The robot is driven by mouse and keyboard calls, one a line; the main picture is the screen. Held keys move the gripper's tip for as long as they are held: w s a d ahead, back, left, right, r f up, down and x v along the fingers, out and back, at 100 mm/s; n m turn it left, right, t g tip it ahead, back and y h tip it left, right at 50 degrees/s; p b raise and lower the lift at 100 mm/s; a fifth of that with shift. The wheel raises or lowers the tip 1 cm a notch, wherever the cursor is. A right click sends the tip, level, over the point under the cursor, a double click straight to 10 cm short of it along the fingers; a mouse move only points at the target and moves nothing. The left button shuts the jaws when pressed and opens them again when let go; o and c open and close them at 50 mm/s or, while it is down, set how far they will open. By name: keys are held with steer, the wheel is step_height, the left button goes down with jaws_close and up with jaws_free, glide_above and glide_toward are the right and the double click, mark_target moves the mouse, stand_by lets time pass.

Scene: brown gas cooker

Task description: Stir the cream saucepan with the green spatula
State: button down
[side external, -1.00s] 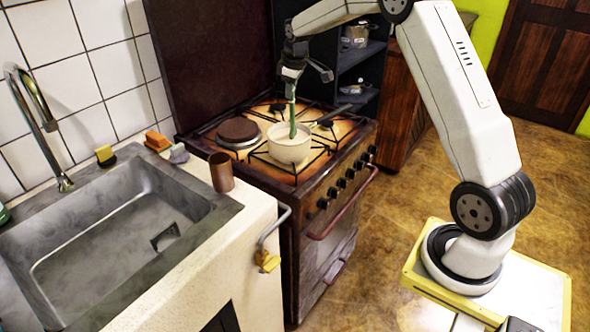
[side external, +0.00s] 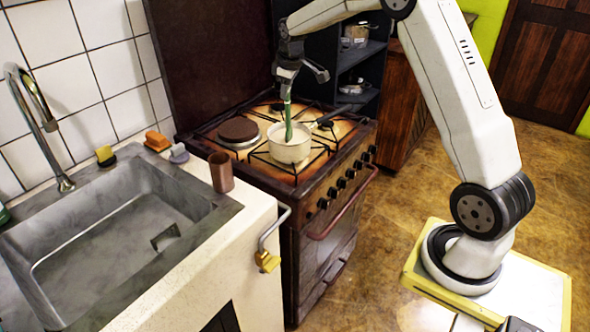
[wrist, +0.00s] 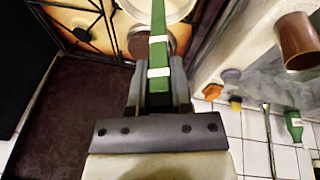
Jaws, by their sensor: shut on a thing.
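The cream saucepan (side external: 290,151) stands on the cooker's front burner area, its handle pointing to the back right. My gripper (side external: 287,88) is above the pan, shut on the green spatula (side external: 288,122). The spatula hangs nearly upright, and its lower end is inside the pan, hidden by the pan wall. In the wrist view the green spatula (wrist: 158,48) with white bands runs out from between the fingers of my gripper (wrist: 158,85). Part of the saucepan (wrist: 172,10) shows at the top edge of that view.
The brown gas cooker (side external: 335,185) has a dark hotplate (side external: 238,131) left of the pan. A brown cup (side external: 221,172) stands on the counter edge by the sink (side external: 120,230). Sponges (side external: 157,140) lie behind the sink. A dark shelf (side external: 360,60) stands behind the cooker.

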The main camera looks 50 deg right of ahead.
steer(key=shift+w+v, duration=0.15)
steer(key=shift+v, duration=0.95)
steer(key=shift+w+v, duration=0.2)
steer(key=shift+v, duration=0.9)
steer(key=shift+w+v, duration=0.15)
steer(key=shift+v, duration=0.95)
steer(key=shift+a+r, duration=0.1)
steer(key=shift+r, duration=0.2)
steer(key=shift+r, duration=2.35)
